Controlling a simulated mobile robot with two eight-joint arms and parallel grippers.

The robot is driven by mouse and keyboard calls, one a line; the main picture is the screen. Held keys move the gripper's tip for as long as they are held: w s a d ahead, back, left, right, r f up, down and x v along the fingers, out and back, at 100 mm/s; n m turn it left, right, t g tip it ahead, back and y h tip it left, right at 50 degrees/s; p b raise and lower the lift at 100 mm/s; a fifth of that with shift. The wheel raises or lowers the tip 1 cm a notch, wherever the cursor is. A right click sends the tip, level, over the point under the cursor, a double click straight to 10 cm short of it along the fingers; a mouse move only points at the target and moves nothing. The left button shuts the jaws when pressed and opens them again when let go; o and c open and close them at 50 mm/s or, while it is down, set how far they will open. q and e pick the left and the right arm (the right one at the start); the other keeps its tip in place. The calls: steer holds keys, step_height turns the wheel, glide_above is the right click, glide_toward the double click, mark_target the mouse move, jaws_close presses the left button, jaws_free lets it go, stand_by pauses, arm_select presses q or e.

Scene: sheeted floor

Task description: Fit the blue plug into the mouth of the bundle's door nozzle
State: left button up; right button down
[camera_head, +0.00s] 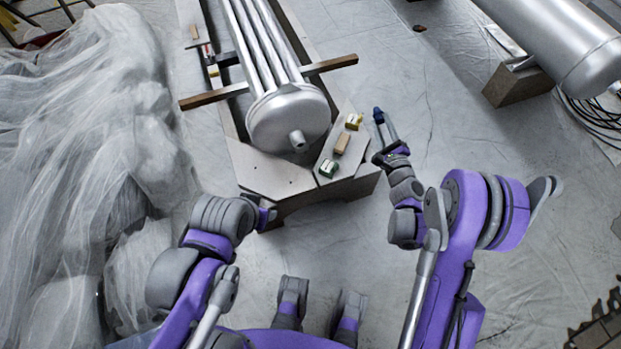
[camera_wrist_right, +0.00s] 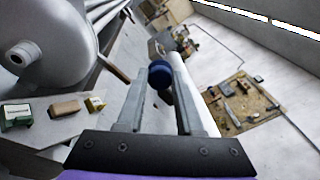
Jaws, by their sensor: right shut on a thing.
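The blue plug (camera_head: 378,114) is held at the tips of my right gripper (camera_head: 384,124), off to the right of the bundle in the head view. In the right wrist view the plug (camera_wrist_right: 160,74) sits between the two fingertips. The metal tube bundle (camera_head: 288,113) lies on its stand, with a round end plate facing me. The door nozzle (camera_head: 297,139) sticks out from the lower part of that plate, and its mouth shows at the left of the wrist view (camera_wrist_right: 17,55). My left gripper (camera_head: 268,214) is near the stand's front edge, and its fingers are mostly hidden.
A green block (camera_head: 328,168), a wooden block (camera_head: 342,143) and a yellow block (camera_head: 353,121) stand on the stand's right side. Wooden bars (camera_head: 330,65) cross beneath the bundle. Translucent sheeting (camera_head: 90,150) covers the left.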

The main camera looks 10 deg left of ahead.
arm_select(q)
step_height(320, 180, down, 15)
steer(key=w+b, duration=0.1)
steer(key=b, duration=1)
steer(key=shift+g+b, duration=0.3)
steer(key=shift+b, duration=0.05)
arm_select(e)
steer(key=a+f+y, duration=0.1)
steer(key=a+f, duration=0.5)
steer(key=f, duration=0.5)
steer(key=s+a+f+m+g, duration=0.1)
steer(key=a+f, duration=0.6)
steer(key=f, duration=0.4)
steer(key=s+a+f+y, duration=0.1)
steer(key=a+f, duration=0.6)
steer(key=f, duration=0.4)
steer(key=shift+m+g+y, duration=0.3)
arm_select(q)
steer(key=shift+f, duration=0.1)
arm_select(e)
steer(key=shift+s, duration=0.15)
arm_select(q)
steer(key=shift+f, duration=0.1)
arm_select(e)
steer(key=shift+x, duration=2.9)
steer(key=shift+w+a, duration=0.25)
steer(key=shift+w, duration=0.1)
